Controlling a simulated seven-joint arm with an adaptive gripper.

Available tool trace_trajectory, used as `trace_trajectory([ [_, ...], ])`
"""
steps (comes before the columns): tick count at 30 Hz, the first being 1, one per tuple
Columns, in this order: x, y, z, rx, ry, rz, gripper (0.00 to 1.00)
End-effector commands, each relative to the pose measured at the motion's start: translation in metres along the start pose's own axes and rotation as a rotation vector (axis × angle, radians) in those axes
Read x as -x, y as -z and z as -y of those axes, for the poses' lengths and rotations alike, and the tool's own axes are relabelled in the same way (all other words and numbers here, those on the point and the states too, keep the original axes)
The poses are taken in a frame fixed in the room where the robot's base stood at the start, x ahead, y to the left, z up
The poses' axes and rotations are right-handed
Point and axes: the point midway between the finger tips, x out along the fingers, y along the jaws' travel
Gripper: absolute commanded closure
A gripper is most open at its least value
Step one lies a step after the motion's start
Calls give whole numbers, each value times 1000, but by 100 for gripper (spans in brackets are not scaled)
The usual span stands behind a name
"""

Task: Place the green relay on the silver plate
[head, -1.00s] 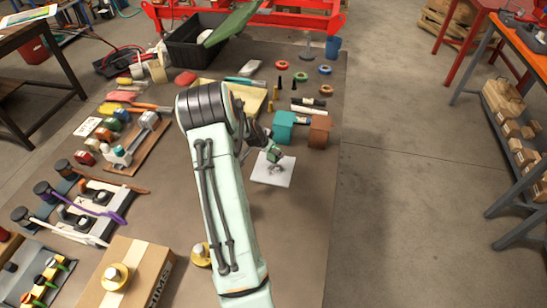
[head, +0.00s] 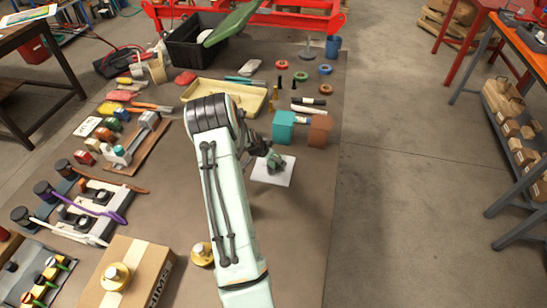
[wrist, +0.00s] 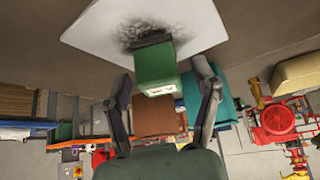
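The green relay (wrist: 156,68) shows in the wrist view as a dark green block with a light label. Its dark end meets the silver plate (wrist: 218,25), and a dark shadow or reflection lies around that contact; it appears to stand on the plate. My gripper (wrist: 163,72) has its two fingers apart, one on each side of the relay, with a visible gap at the right finger. In the head view the pale silver plate (head: 270,179) lies on the bench under my gripper (head: 270,153), which partly hides the plate and the relay.
A teal block (head: 283,127) and a brown block (head: 319,131) stand just behind the plate. A yellow tray (head: 246,97) lies behind my arm. A cardboard box (head: 130,272) stands at the front left. The bench right and front of the plate is clear.

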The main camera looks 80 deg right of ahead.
Motion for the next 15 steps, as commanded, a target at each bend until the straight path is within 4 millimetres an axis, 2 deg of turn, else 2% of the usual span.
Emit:
trace_trajectory([
  [4,2,1,0,0,0,0,38],
  [7,12,2,1,0,2,-1,38],
  [15,73,3,1,-1,5,-2,38],
])
